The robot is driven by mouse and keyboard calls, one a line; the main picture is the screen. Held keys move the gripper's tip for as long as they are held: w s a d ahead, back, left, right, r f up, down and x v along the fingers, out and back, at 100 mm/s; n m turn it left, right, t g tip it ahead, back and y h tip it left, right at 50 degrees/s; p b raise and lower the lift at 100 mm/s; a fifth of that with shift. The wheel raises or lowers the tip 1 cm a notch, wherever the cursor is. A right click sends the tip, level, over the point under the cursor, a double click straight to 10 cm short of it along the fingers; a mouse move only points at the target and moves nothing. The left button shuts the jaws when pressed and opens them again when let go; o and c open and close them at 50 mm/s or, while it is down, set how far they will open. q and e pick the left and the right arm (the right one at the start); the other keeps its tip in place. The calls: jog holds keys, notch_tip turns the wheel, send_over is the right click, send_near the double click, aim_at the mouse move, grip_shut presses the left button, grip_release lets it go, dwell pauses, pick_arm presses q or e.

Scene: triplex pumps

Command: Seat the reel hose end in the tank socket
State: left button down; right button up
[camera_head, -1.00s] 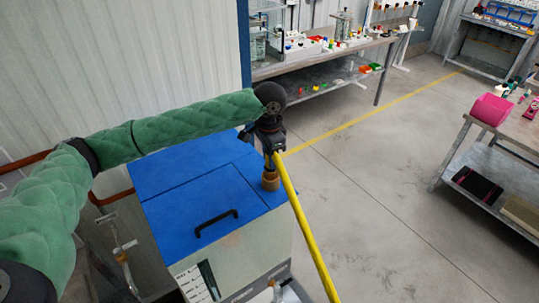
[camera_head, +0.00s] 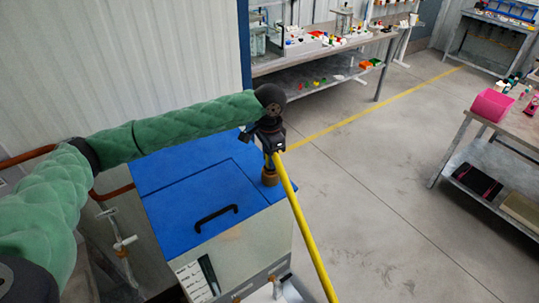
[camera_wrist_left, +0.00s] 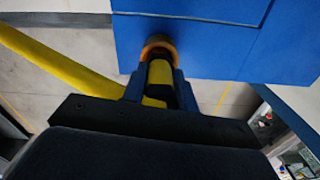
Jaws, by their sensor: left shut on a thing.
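The tank (camera_head: 160,192) has a blue top with a black handle. Its brown socket (camera_head: 269,180) stands near the right corner of the top, and its ring also shows in the left wrist view (camera_wrist_left: 158,42). My left gripper (camera_head: 270,150) is shut on the yellow hose (camera_head: 308,233) just above the socket. In the left wrist view the hose end (camera_wrist_left: 159,80) is between the fingers and in line with the socket ring. Whether the end is inside the socket or just short of it I cannot tell. My right gripper is not in view.
The hose runs down to the lower right from my gripper. White pipe fittings (camera_head: 122,243) stand left of the tank. A bench with small parts (camera_head: 330,50) is behind, and a table with a pink bin (camera_head: 492,106) is at right. The floor between is clear.

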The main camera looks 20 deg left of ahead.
pick_arm(q)
jog(key=shift+f, duration=0.25)
jog(key=c, duration=1.2)
grip_release()
jog(key=shift+c, duration=0.2)
jog(key=shift+o, duration=1.1)
